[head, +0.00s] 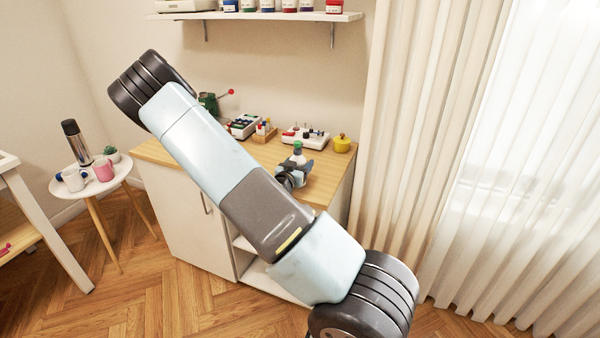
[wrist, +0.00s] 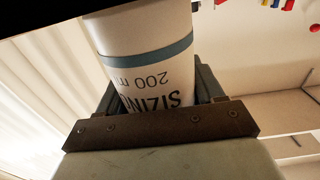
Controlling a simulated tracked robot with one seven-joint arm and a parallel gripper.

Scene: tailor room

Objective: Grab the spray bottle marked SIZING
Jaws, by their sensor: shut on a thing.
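The spray bottle marked SIZING (wrist: 150,65) fills the upper middle of the wrist view. It is white with a blue-grey band and dark lettering, "SIZING" and "200 ml", which appears upside down. My gripper (wrist: 160,95) is shut on it, with a finger on either side of the body. In the head view the bottle (head: 298,155) shows small, white with a green top, upright at the right part of the wooden counter. My gripper (head: 293,173) is around it there. Whether the bottle's base touches the counter is hidden.
The wooden counter (head: 318,188) also holds a white tray with small items (head: 305,136), a yellow pot (head: 341,144) and a wooden rack (head: 264,132). A wall shelf (head: 260,16) with jars hangs above. Curtains (head: 400,150) hang at the right. A round side table (head: 90,188) stands left.

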